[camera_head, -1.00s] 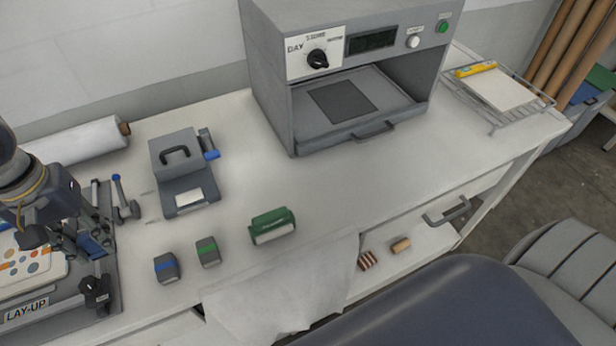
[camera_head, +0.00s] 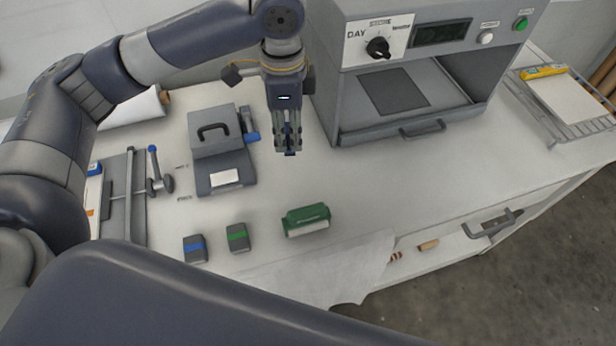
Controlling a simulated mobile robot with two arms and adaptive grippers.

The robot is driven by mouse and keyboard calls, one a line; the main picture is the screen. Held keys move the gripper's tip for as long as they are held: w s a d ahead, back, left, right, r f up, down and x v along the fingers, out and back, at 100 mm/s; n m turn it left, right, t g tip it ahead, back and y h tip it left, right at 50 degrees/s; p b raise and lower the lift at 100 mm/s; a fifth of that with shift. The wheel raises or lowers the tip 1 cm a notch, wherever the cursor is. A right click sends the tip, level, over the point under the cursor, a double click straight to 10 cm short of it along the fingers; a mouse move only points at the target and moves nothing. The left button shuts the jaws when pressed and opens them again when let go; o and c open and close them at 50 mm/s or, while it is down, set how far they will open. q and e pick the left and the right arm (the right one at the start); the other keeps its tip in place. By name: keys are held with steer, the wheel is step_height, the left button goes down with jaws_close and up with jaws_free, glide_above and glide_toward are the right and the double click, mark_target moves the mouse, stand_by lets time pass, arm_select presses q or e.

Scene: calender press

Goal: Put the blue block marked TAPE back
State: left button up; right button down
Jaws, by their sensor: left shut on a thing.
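My left gripper (camera_head: 288,148) hangs fingers down over the bench, in front of the left side of the grey press oven. It is shut on a small dark blue thing (camera_head: 290,153), probably the blue block. The fingers hide most of it, and no TAPE marking is readable. The gripper appears above the bench top, to the right of a grey handled box. A grey block with a blue band (camera_head: 194,248) stands near the front of the bench. My right gripper is not in view.
The grey handled box (camera_head: 215,135) has a blue-tipped lever. A green-banded grey block (camera_head: 238,238) and a green block (camera_head: 307,220) stand near the front edge. The oven (camera_head: 410,75) is at the back. A wire rack (camera_head: 560,110) is at right. Bench before the oven is clear.

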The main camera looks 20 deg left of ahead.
arm_select(q)
steer(key=m, duration=0.2)
steer(key=d+m, duration=0.1)
steer(key=m, duration=0.1)
steer(key=shift+m, duration=0.4)
steer(key=f+m, duration=0.3)
steer(key=m, duration=0.2)
steer(key=d+f+m+p, duration=0.1)
steer(key=f+m, duration=0.2)
steer(key=m, duration=0.2)
steer(key=d+f+m+p, duration=0.1)
steer(key=f+m, duration=0.2)
steer(key=m, duration=0.2)
steer(key=shift+s+d, duration=0.1)
steer(key=shift+d, duration=0.05)
steer(key=shift+f, duration=0.4)
steer(key=shift+f, duration=0.1)
steer(key=o, duration=0.9)
steer(key=shift+o, duration=0.2)
